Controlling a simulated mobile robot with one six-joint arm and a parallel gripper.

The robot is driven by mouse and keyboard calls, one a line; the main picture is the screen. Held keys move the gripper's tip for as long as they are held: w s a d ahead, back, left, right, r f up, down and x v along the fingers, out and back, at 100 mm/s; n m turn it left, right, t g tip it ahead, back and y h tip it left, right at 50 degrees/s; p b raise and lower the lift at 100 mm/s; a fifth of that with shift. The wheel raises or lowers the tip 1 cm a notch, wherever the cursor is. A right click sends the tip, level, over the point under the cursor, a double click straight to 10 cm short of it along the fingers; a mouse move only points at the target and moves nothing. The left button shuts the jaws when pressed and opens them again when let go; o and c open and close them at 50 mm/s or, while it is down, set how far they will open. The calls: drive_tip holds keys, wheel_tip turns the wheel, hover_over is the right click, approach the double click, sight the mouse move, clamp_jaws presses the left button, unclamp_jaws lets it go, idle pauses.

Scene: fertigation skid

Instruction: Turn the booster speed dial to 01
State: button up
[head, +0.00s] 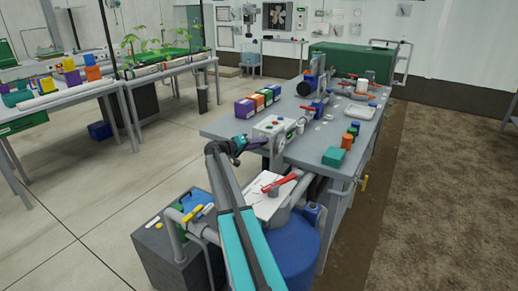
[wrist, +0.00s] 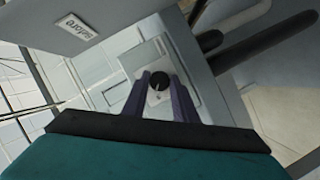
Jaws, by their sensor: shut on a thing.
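A small round black dial (wrist: 158,77) with a light mark sits on a pale plate on the face of a grey box in the wrist view. My gripper (wrist: 160,88) reaches in from below, its two purple fingers shut on the dial from either side. The number the dial points at is too small to read. In the head view, my gripper (head: 243,143) is at the left side of the control box (head: 273,126). The dial itself cannot be made out there.
A small printed label (wrist: 76,22), tilted and hard to read, is on the box. Dark bars (wrist: 270,42) stick out to the right of the dial. A red-handled valve (head: 281,183) and pipes stand close to my arm. Coloured boxes (head: 257,102) sit behind on the bench.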

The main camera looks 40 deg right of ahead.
drive_tip(key=n+h+b, duration=0.1)
drive_tip(key=n, duration=0.1)
drive_tip(key=shift+f+n+g, duration=0.1)
drive_tip(key=shift+n+g, duration=0.2)
drive_tip(key=shift+n, duration=0.1)
idle(0.4)
drive_tip(key=o, duration=1)
drive_tip(key=shift+o, duration=0.2)
drive_tip(key=shift+a, duration=0.1)
drive_tip(key=w+a+r+b, duration=0.1)
drive_tip(key=w+a, duration=0.1)
drive_tip(key=a, duration=1.1)
drive_tip(key=shift+a, duration=0.25)
drive_tip(key=shift+w, duration=0.1)
